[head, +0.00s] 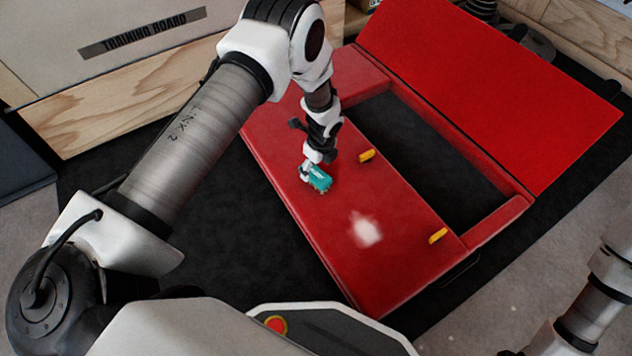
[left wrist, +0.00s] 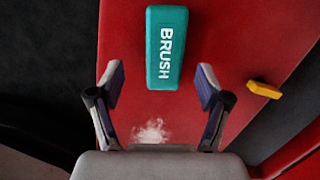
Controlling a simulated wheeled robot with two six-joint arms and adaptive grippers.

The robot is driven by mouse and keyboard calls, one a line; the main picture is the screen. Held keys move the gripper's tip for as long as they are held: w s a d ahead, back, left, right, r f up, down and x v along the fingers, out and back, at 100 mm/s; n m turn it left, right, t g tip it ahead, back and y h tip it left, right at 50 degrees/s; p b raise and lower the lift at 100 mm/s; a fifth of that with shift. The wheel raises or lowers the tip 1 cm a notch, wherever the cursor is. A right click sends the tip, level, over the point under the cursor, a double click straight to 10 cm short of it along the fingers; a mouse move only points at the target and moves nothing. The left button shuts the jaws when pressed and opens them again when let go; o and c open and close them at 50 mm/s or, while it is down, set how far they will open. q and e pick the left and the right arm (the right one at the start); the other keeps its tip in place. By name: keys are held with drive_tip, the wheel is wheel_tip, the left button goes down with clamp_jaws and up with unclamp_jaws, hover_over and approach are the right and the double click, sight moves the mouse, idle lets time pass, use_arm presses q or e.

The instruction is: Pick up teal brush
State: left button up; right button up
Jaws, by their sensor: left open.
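The teal brush (head: 319,179), a block lettered BRUSH, lies on the red front panel (head: 345,240) of an open case. In the left wrist view the brush (left wrist: 165,45) lies lengthwise ahead of my gripper, its near end around the line between the fingertips. My left gripper (head: 310,168) points down over the brush and partly hides it in the head view. In the left wrist view its two fingers (left wrist: 161,76) are spread wide with nothing held between them. I cannot tell the exact height of the fingertips above the brush. My right gripper is out of view.
Two yellow pieces (head: 366,156) (head: 437,236) sit along the panel's inner edge, beside the dark opening (head: 430,150). A white powdery patch (head: 366,230) marks the panel. The red lid (head: 490,80) lies open behind. A training board (head: 120,60) stands at the back left.

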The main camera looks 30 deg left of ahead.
sight(315, 173)
use_arm(q)
drive_tip(key=f+b, duration=0.2)
drive_tip(key=f, duration=0.1)
drive_tip(key=f+b, duration=0.1)
drive_tip(key=f, duration=0.1)
drive_tip(key=shift+w+a, duration=0.4)
drive_tip(key=shift+r, duration=0.25)
drive_tip(key=shift+c, duration=0.7)
drive_tip(key=c, duration=1.2)
drive_tip(key=shift+o, duration=0.2)
